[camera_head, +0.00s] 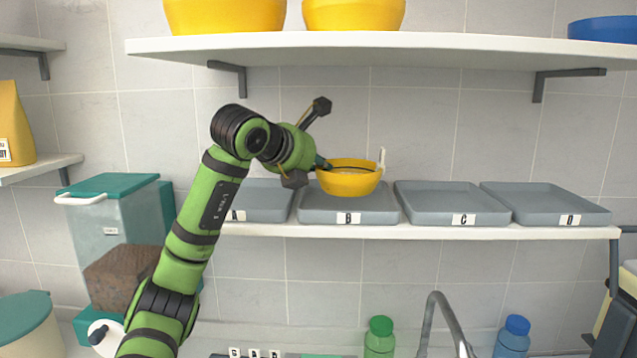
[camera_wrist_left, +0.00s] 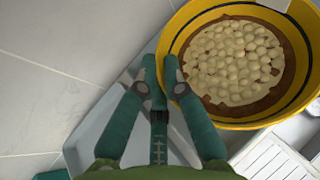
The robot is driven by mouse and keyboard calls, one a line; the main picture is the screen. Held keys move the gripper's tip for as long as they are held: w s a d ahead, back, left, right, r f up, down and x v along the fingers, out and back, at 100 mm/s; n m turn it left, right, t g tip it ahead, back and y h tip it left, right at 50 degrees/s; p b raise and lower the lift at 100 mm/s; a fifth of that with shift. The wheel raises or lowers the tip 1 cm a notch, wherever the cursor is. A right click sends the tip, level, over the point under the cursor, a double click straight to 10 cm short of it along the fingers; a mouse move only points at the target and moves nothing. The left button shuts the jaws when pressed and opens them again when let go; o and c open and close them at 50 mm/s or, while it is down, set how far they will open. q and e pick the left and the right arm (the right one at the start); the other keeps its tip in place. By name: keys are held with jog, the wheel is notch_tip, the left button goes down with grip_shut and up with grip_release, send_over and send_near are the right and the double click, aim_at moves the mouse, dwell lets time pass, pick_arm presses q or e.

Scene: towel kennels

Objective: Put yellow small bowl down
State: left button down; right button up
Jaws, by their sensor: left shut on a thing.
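The yellow small bowl (camera_head: 349,180) is above tray B (camera_head: 372,213) on the middle shelf in the head view. I cannot tell whether it touches the tray. In the left wrist view the bowl (camera_wrist_left: 234,124) is full of pale round pieces over something brown. My left gripper (camera_head: 326,166) reaches it from the left and is shut on its rim; the fingertips show at the rim in the wrist view (camera_wrist_left: 163,75). The bowl looks about upright. My right gripper is not in view.
Trays A (camera_head: 262,202), C (camera_head: 450,206) and D (camera_head: 545,205) stand in the same row on the shelf (camera_head: 420,232). An upper shelf (camera_head: 400,50) with larger yellow bowls (camera_head: 352,14) hangs above. A faucet (camera_head: 445,315) and bottles (camera_head: 380,338) are below.

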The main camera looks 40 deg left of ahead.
pick_arm(q)
notch_tip(320, 180, down, 3)
jog(key=shift+w+a+f+p, duration=0.15)
jog(key=shift+a+f+p, duration=0.05)
jog(key=shift+f+p, duration=0.2)
jog(key=shift+d+f, duration=0.1)
jog(key=shift+f, duration=0.15)
jog(key=c, duration=1.4)
grip_release()
jog(key=shift+r, duration=0.1)
jog(key=shift+o, duration=0.2)
jog(key=shift+r, duration=0.1)
jog(key=b+v, duration=0.3)
jog(key=v, duration=0.9)
